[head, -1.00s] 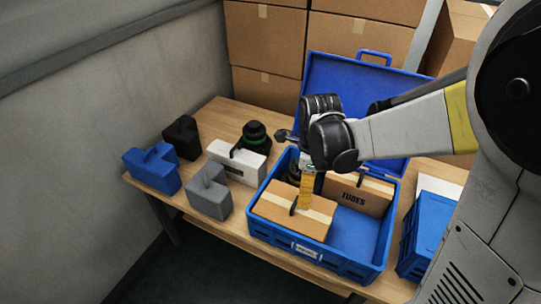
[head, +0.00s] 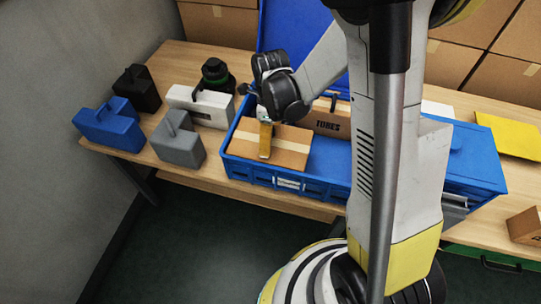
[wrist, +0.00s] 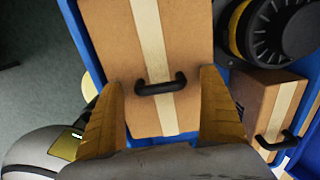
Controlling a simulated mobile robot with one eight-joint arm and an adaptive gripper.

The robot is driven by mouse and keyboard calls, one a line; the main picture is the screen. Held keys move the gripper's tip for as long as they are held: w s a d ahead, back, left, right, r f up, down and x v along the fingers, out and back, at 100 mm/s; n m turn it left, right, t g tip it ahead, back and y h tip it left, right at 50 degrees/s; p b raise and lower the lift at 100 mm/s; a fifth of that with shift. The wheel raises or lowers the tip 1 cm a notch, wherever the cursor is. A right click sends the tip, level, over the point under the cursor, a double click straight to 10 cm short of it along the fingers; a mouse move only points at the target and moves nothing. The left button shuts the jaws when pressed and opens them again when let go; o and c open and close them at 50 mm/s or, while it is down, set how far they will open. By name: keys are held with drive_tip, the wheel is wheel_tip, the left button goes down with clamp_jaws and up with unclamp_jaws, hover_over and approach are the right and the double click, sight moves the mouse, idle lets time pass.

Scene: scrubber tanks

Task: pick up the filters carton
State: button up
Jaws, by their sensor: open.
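A brown carton (head: 290,142) with a pale tape strip lies at the left end of the open blue crate (head: 243,171). No name on it is readable; a second carton behind it reads TUBES (head: 327,122). My gripper (head: 265,150) is open, pointing down over the first carton. In the wrist view, its two yellow fingers stand at either side of this carton (wrist: 115,45), with the black handle (wrist: 160,85) between their tips. I cannot tell whether the fingers touch the carton. In the head view the finger hides the handle.
A black round object with a yellow ring (wrist: 285,30) is close beside the carton. Left of the crate stand blue (head: 108,128), black (head: 137,90), grey (head: 177,147) and white (head: 200,107) cases. A yellow sheet (head: 512,136) lies at the right.

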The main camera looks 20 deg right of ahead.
drive_tip(key=shift+f, duration=0.45)
drive_tip(key=shift+r, duration=0.1)
drive_tip(key=c, duration=1.6)
drive_tip(key=shift+r, duration=0.15)
